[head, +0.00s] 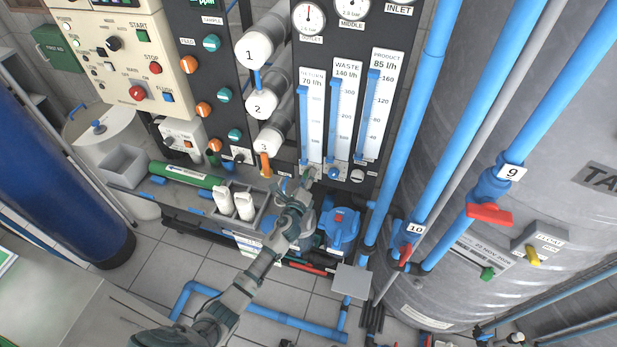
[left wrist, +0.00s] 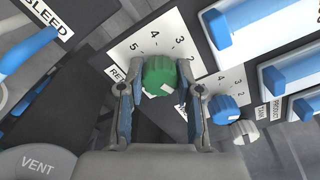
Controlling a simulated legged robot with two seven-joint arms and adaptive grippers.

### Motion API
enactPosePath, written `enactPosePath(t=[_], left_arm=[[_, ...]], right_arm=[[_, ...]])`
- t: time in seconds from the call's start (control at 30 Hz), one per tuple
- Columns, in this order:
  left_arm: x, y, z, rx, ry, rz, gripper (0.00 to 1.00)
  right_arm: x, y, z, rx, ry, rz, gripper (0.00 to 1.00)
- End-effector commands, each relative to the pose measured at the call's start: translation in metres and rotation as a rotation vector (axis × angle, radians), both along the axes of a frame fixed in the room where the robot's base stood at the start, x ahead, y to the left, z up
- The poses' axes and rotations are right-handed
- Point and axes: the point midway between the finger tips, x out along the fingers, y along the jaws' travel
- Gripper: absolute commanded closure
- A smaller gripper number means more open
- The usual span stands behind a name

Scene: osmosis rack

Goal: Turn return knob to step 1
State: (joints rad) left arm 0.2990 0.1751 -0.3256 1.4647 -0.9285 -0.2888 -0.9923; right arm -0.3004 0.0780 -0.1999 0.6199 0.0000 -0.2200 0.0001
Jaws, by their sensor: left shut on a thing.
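In the left wrist view the green return knob (left wrist: 160,74) sits between the two fingers of my left gripper (left wrist: 159,85), which is shut on it. A white mark shows on the knob's lower side. The white dial plate (left wrist: 135,47) behind it shows the numbers 2, 3, 4 and 5; the number 1 is not visible. The "RET" label is partly covered by a finger. In the head view my left gripper (head: 304,182) reaches the panel below the return flow tube (head: 310,125) and hides the knob. My right gripper is not in view.
A blue knob (left wrist: 223,109) and a grey-white knob (left wrist: 244,132) sit close to the right finger. A grey tray with white bottles (head: 244,205) stands left of my gripper. A blue pump (head: 341,226) is below right, with vertical blue pipes (head: 402,150) beyond it.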

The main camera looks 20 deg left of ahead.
Motion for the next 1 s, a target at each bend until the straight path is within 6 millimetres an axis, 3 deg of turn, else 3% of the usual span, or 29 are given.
enactPosePath(t=[0.3,0.33,0.43,0.77,0.87,1.0], left_arm=[[0.0,0.001,-0.002,-0.001,0.004,0.003,1.0],[0.0,0.001,-0.002,0.0,0.004,0.003,0.63],[0.0,0.001,-0.002,0.0,0.004,0.003,0.4],[-0.002,0.001,-0.001,0.0,0.002,0.001,0.4],[-0.013,0.001,-0.002,0.002,0.002,0.0,0.4],[-0.041,0.002,-0.003,0.002,0.004,0.0,0.4]], right_arm=[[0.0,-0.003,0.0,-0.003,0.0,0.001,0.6],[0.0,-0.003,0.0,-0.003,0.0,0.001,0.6],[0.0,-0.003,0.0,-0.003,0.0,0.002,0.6],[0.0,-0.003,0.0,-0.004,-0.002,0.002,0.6],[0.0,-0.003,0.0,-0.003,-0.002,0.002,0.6],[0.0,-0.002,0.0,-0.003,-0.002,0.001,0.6]])
